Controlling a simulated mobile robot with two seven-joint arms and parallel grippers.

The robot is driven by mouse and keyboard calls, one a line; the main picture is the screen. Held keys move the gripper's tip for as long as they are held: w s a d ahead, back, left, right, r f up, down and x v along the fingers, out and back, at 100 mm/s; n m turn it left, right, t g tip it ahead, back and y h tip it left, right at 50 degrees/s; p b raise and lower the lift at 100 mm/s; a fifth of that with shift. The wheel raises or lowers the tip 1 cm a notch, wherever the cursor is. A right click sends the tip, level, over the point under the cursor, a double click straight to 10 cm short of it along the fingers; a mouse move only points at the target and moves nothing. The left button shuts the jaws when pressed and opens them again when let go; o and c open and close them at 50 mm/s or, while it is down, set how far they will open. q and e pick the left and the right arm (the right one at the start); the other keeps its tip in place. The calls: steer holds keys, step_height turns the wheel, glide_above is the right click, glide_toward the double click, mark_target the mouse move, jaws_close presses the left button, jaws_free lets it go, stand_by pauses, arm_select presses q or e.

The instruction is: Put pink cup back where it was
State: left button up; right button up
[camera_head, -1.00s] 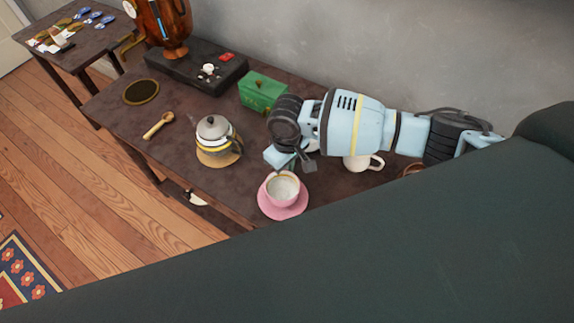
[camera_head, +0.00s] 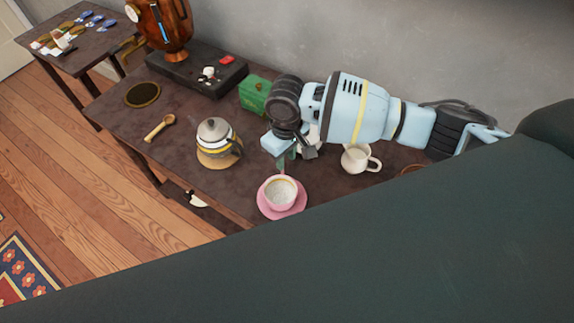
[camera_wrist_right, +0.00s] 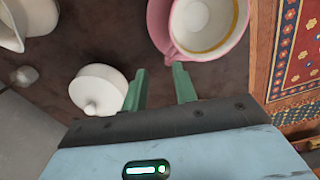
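The pink cup (camera_head: 280,192), with a pale inside, stands upright on a pink saucer (camera_head: 298,206) near the front edge of the table. The cup also shows at the top of the right wrist view (camera_wrist_right: 207,25). My right gripper (camera_head: 290,158) is just behind and above the cup, apart from it. In the right wrist view its two green fingers (camera_wrist_right: 159,84) are spread with nothing between them. My left gripper is not in view.
A white pitcher (camera_head: 356,158) stands right of my gripper, and a white lidded pot (camera_wrist_right: 98,90) lies close to the fingers. A teapot (camera_head: 212,143) and wooden spoon (camera_head: 158,127) are to the left. A green box (camera_head: 254,94) is behind. The table front between teapot and saucer is clear.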

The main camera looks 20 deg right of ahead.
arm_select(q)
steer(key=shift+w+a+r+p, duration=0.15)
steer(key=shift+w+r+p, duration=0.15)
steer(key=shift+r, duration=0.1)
arm_select(e)
step_height(320, 180, up, 6)
steer(key=shift+r, duration=0.15)
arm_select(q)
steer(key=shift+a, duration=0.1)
